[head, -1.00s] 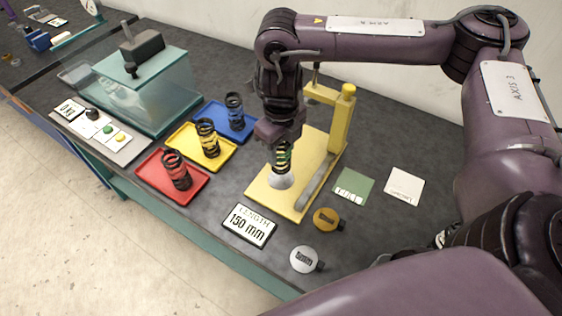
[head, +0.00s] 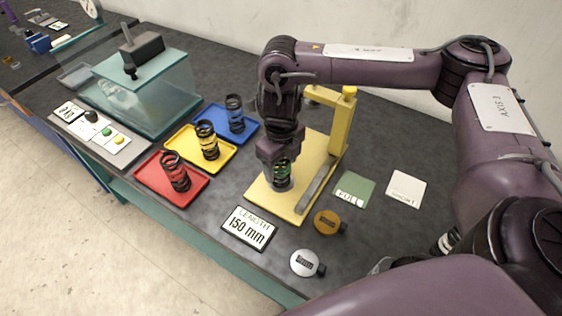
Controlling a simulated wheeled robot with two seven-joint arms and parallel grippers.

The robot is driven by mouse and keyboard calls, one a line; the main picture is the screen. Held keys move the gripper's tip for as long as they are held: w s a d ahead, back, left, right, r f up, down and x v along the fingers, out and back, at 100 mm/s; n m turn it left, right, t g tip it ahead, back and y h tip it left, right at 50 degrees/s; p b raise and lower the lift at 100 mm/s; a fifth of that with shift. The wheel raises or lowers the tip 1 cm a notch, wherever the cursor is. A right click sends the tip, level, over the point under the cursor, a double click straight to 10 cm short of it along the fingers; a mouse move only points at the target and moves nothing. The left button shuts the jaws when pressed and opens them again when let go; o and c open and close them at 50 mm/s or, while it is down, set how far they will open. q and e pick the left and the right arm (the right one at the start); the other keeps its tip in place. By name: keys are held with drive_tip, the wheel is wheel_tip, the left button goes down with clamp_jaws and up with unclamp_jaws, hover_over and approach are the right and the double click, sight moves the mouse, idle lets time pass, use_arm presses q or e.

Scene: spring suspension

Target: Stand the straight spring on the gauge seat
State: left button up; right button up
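The straight spring (head: 283,172) is a dark coil with a green mark. My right gripper (head: 281,163), at the end of the purple arm, is shut on it from above, and the fingers hide part of the coil. The spring is upright, low over the round grey seat (head: 279,187) on the yellow gauge (head: 262,190). Its lower end appears to be at the seat, but I cannot tell whether it touches. My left gripper is not in view.
Dark springs stand on the red tray (head: 150,183), yellow tray (head: 186,151) and blue tray (head: 213,114). The gauge's yellow post (head: 342,125) rises behind the gripper.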

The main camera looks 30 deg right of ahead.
drive_tip(key=shift+r, duration=0.5)
wheel_tip(320, 180, up, 11)
drive_tip(key=shift+f+p, duration=0.15)
drive_tip(key=shift+p, duration=0.95)
drive_tip(key=shift+r, duration=0.35)
drive_tip(key=shift+f, duration=0.1)
